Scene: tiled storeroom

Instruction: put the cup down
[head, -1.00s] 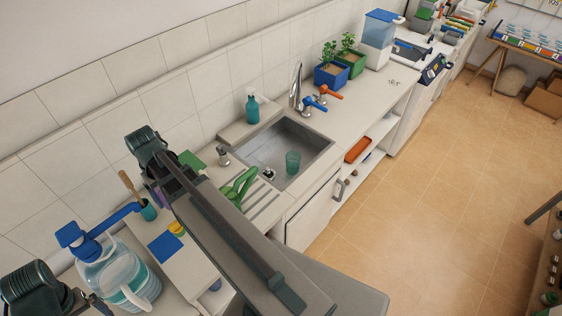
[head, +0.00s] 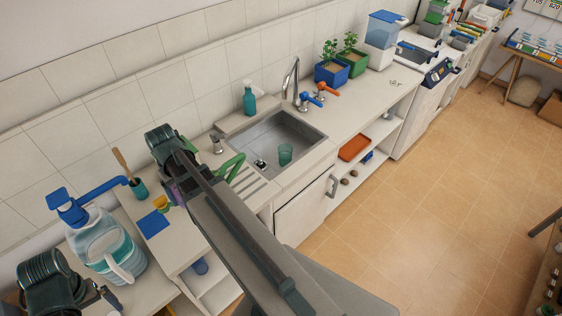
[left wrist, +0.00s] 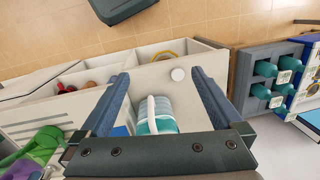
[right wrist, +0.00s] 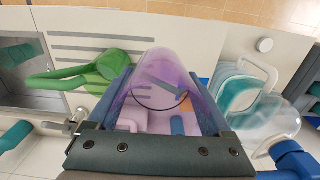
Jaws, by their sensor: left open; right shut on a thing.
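A see-through purple cup (right wrist: 165,75) is between the fingers of my right gripper (right wrist: 165,95), which is shut on it. In the head view my right gripper (head: 168,178) hangs over the counter just left of the sink, and only a sliver of purple shows there. Whether the cup touches the counter cannot be told. My left gripper (left wrist: 160,82) is open and empty, and a clear water jug (left wrist: 155,115) shows beyond its fingers. In the head view this gripper is at the lower left, near the jug (head: 105,246), mostly cut off.
The counter carries a ribbed draining area (head: 262,190), a green object (right wrist: 95,70), a blue mat (head: 153,223) and a brush in a teal holder (head: 139,188). A teal cup (head: 285,154) stands in the sink (head: 300,135). Open shelves (head: 222,280) lie below.

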